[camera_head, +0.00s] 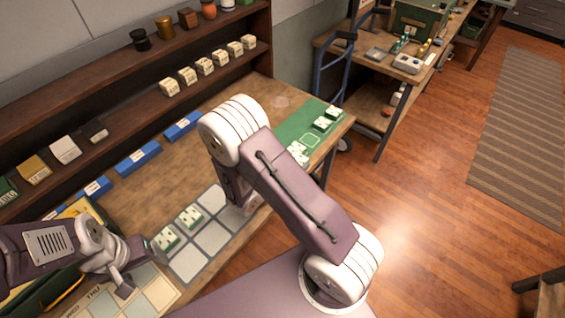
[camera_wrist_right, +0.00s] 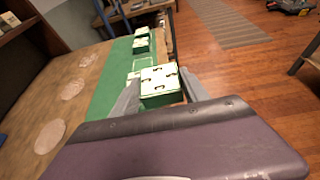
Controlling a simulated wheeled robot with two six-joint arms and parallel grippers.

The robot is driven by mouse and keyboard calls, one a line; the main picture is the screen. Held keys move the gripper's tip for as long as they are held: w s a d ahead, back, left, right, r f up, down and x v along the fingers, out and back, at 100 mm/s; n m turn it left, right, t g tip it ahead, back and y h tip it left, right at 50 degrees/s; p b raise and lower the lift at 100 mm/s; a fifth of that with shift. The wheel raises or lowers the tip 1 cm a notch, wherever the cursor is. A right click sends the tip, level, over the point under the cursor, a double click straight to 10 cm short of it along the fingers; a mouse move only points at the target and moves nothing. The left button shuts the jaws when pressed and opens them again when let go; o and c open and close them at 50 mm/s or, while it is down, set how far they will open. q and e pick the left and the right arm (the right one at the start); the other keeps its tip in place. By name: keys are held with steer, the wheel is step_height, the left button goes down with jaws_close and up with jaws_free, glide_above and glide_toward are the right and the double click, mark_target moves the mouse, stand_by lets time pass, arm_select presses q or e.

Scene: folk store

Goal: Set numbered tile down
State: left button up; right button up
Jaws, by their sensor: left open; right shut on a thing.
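My right gripper (camera_wrist_right: 155,92) is shut on a green-and-white tile (camera_wrist_right: 158,82), which it holds over the near part of a green mat (camera_wrist_right: 108,85). The tile's top shows small dark marks; I cannot read a number, nor tell whether it touches the mat. In the head view, my right arm hides most of that gripper, and the tile shows partly (camera_head: 298,150). An outlined square (camera_head: 311,141) on the mat (camera_head: 290,128) is bare, just beyond the tile. Two similar tiles (camera_head: 323,123) (camera_head: 333,112) lie further along. My left gripper (camera_head: 137,270) is open and empty at the lower left.
A grey grid board (camera_head: 188,264) with two green-and-white tiles (camera_head: 166,240) (camera_head: 190,215) lies on the wooden table (camera_head: 150,192). Blue blocks (camera_head: 138,157) line its back, below shelves (camera_head: 130,110) of small boxes. A blue hand truck (camera_head: 333,70) stands beyond the table.

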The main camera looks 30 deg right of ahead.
steer(key=s+r, duration=0.1)
steer(key=s+d+r, duration=0.1)
steer(key=s, duration=0.2)
steer(key=shift+s+d+r, duration=0.2)
steer(key=shift+s+r, duration=0.05)
steer(key=shift+r, duration=0.15)
